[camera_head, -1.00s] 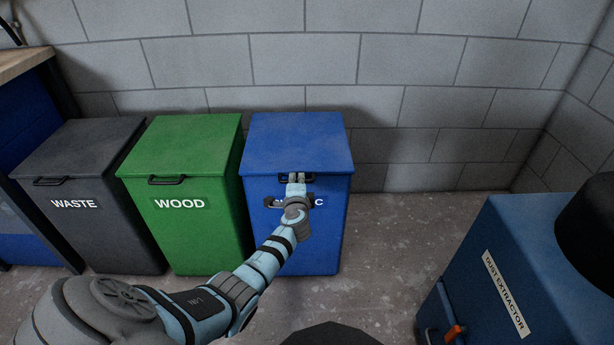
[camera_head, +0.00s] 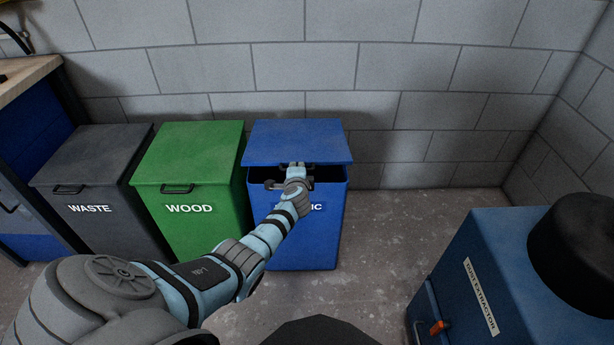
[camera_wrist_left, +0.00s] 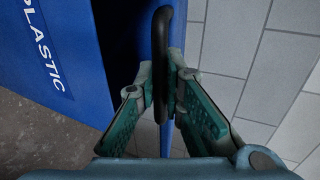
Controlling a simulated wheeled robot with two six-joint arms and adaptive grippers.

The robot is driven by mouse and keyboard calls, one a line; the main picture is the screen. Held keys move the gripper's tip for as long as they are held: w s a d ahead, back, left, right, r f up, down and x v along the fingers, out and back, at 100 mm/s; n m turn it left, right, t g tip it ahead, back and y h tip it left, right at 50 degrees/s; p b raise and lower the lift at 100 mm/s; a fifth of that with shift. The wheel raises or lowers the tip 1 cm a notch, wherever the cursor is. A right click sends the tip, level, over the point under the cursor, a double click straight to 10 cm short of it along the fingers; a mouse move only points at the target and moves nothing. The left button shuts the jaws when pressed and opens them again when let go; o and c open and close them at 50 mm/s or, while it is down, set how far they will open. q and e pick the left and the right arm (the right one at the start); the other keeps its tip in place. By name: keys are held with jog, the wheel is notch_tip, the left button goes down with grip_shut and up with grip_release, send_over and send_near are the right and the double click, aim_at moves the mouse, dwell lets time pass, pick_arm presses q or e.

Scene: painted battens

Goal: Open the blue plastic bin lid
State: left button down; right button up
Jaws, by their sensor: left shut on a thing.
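The blue plastic bin (camera_head: 325,240) stands against the wall, and its label is partly hidden by my arm. Its blue lid (camera_head: 297,140) is tilted up a little at the front, with a dark gap between it and the bin's rim. My left gripper (camera_head: 296,170) is at the lid's front edge. In the left wrist view, the gripper (camera_wrist_left: 160,90) is shut on the black lid handle (camera_wrist_left: 162,55), with a finger on each side of it. The bin's side with the word PLASTIC (camera_wrist_left: 45,50) shows at the left there. My right gripper is not in view.
The green wood bin (camera_head: 205,225) and the grey waste bin (camera_head: 100,230) stand to the left, lids closed. A blue dust extractor (camera_head: 500,260) stands at the right front. Bare floor (camera_head: 400,220) lies between it and the plastic bin. The block wall (camera_head: 400,60) is close behind.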

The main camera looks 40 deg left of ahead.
pick_arm(q)
jog(key=shift+f, duration=0.15)
notch_tip(320, 180, up, 8)
jog(key=w+a+g+p, duration=0.1)
jog(key=w+p, duration=0.1)
jog(key=p, duration=0.6)
jog(key=shift+a+f+h, duration=0.15)
jog(key=shift+a+h, duration=0.1)
jog(key=shift+h, duration=0.15)
jog(key=w+a+r+g+h+p, duration=0.1)
jog(key=w+a+r, duration=0.1)
jog(key=r, duration=0.5)
jog(key=shift+w+a+g, duration=0.15)
jog(key=shift+w+g, duration=0.15)
jog(key=shift+w, duration=0.25)
jog(key=shift+r, duration=0.1)
